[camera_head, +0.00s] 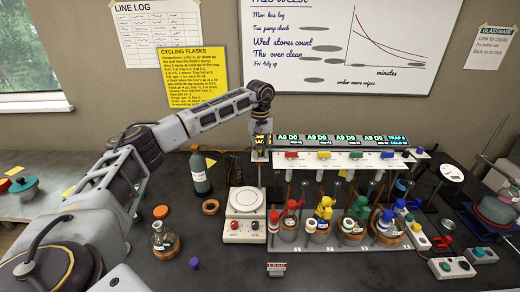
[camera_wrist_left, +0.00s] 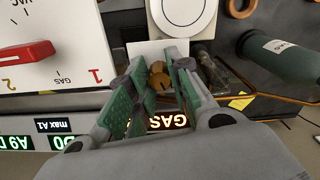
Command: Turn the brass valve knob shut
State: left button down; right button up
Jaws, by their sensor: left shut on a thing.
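The brass valve knob (camera_wrist_left: 158,80) shows in the left wrist view as a small rounded brass piece between my finger pads. My left gripper (camera_wrist_left: 155,72) has green-padded fingers and is shut on the knob. The knob is hidden in that view. The lit GAS sign (camera_wrist_left: 168,121) shows partly between the fingers in the wrist view. My right gripper is not in view.
The white rack (camera_head: 345,162) with coloured knobs and lit displays extends right, with flasks below it. A red knob (camera_wrist_left: 27,52) lies close beside my left fingers. A green bottle (camera_head: 200,173) and a white hotplate (camera_head: 245,202) stand nearby.

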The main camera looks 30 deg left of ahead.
aim_at(260, 150)
pick_arm(q)
jog(key=shift+r+n, duration=0.1)
jog(key=shift+n, duration=0.5)
jog(key=c, duration=1.5)
grip_release()
jog(key=shift+c, duration=0.2)
notch_tip(260, 150, up, 12)
